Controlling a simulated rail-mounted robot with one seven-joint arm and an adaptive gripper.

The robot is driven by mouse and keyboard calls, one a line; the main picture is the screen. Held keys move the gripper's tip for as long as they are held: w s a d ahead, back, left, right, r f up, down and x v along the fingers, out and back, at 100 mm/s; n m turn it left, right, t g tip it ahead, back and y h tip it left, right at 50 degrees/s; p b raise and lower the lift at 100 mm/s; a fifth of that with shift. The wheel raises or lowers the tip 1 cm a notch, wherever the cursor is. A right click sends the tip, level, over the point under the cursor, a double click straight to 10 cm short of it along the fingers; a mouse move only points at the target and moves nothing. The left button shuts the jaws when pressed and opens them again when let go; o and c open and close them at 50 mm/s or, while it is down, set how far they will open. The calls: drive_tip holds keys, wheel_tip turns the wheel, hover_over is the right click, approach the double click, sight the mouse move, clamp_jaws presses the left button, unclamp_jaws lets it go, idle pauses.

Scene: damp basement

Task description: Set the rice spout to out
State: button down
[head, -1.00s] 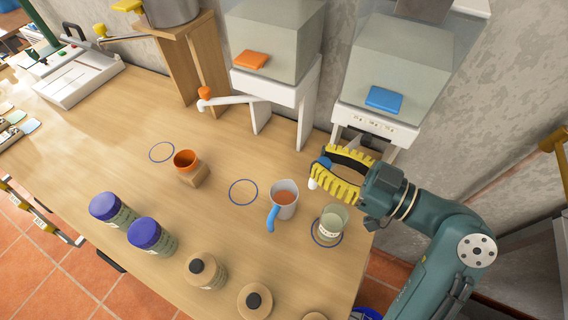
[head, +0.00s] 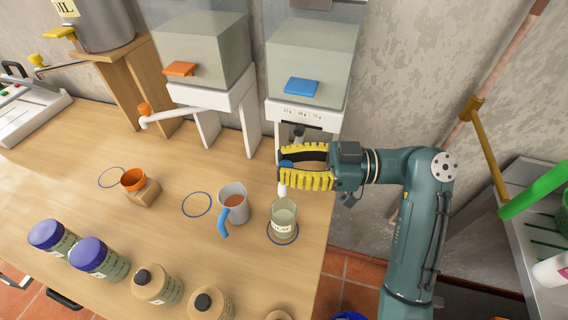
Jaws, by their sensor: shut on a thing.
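The right-hand dispenser (head: 312,60) has a blue lid tab (head: 301,87) and a white front. Its spout (head: 283,190) shows only as a white tip below my gripper, with a blue knob (head: 286,163) at the fingertips. My gripper (head: 290,166) has yellow ribbed fingers, points left and is shut on the blue knob. The spout tip points down above a labelled glass jar (head: 284,217), which stands in a blue ring. Most of the spout's arm is hidden behind the fingers. No rice label is legible.
A grey mug (head: 233,197) with a blue handle stands left of the jar. The left dispenser (head: 200,50) has a white spout with an orange knob (head: 144,109). Wall pipes are on the right.

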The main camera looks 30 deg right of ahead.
drive_tip(key=c, duration=0.8)
unclamp_jaws()
drive_tip(key=v, duration=0.7)
drive_tip(key=shift+s+d, duration=0.2)
drive_tip(key=shift+d, duration=0.05)
drive_tip(key=shift+r, duration=0.2)
